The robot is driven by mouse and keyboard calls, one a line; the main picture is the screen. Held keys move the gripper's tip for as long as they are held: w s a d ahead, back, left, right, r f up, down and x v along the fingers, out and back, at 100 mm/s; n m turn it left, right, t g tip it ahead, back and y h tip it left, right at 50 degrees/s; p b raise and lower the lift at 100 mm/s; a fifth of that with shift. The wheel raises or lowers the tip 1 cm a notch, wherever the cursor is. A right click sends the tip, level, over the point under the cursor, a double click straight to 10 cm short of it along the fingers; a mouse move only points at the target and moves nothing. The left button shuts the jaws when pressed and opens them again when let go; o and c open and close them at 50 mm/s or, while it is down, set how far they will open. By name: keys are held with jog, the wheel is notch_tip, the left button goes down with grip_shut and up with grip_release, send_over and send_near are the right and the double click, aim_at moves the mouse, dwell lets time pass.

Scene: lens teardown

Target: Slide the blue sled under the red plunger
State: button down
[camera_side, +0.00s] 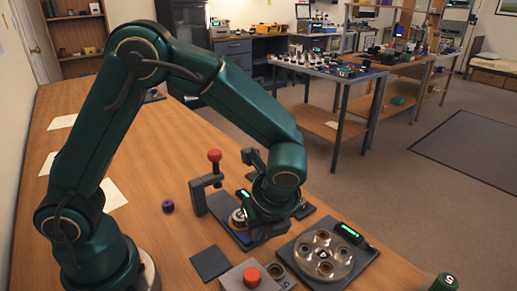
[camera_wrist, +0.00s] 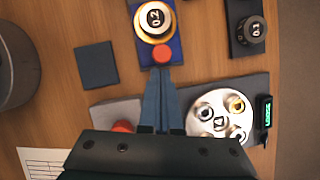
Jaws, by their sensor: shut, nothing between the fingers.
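The blue sled (camera_wrist: 172,48) lies on the wooden table and carries a gold-ringed round part marked 02 (camera_wrist: 153,20). A small red disc (camera_wrist: 161,54) is on the sled's near end. My gripper (camera_wrist: 162,72) is shut and empty, its fingertips close to that end; I cannot tell if they touch it. In the side view my gripper (camera_side: 262,226) hides part of the sled. The red plunger (camera_side: 214,155) tops a dark grey stand (camera_side: 198,195) beyond the gold-ringed part (camera_side: 238,219). The part is not under the plunger's knob in this view. The plunger is outside the wrist view.
A silver disc with several holes (camera_wrist: 220,116) sits right of my fingers. A box with a red button (camera_wrist: 122,126) is at lower left. A dark square pad (camera_wrist: 97,65) is left, and a part marked 01 (camera_wrist: 252,30) is right. A purple ring (camera_side: 168,206) lies left of the stand.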

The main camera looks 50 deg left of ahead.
aim_at(237, 220)
jog(key=a, duration=1)
jog(key=shift+a, duration=0.1)
jog(key=shift+s+d, duration=0.1)
jog(key=shift+d, duration=0.35)
jog(key=d, duration=0.3)
jog(key=shift+s+d+r, duration=0.3)
jog(key=shift+s+r, duration=0.1)
jog(key=v, duration=0.9)
